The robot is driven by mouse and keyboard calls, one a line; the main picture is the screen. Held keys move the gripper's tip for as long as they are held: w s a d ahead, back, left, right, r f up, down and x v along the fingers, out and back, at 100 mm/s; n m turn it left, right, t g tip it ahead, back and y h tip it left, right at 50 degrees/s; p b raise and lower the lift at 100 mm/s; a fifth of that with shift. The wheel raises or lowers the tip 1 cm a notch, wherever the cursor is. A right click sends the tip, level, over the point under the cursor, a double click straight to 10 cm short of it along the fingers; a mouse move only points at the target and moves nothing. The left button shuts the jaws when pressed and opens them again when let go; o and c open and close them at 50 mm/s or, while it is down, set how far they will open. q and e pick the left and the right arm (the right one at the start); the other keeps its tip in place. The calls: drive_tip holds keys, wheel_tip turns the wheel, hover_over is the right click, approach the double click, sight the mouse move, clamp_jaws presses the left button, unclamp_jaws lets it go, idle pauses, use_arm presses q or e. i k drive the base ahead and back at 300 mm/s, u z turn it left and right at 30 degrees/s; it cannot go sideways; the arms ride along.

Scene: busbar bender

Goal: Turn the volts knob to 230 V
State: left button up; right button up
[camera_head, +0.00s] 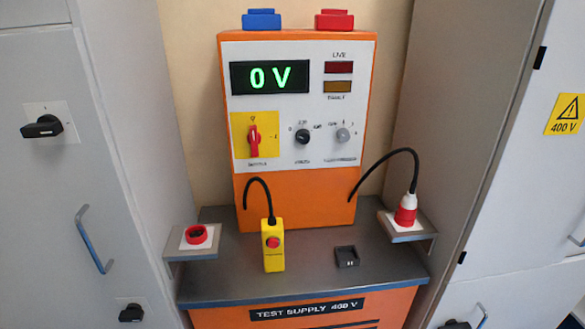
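The volts knob (303,137) is a small black dial in the middle of the white front panel (290,100) of the orange test supply. Its pointer direction is too small to tell. The green display (270,78) above reads 0 V. Left of the knob is a red rotary switch (254,140) on a yellow plate, its handle upright. Right of the knob is a grey knob (343,135). The red and amber lamps (338,77) look dark. Neither of my grippers is in view.
A yellow pendant (273,246) with a red button stands on the grey bench top (310,270), beside a small black box (347,256). A red plug (405,210) sits on the right shelf, a red socket (196,235) on the left one. Grey cabinets flank both sides.

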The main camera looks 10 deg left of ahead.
sight(302, 136)
drive_tip(key=z, duration=0.45)
drive_tip(key=k, duration=0.2)
drive_tip(key=u, duration=1.35)
drive_tip(key=i, duration=0.65)
drive_tip(key=z, duration=0.1)
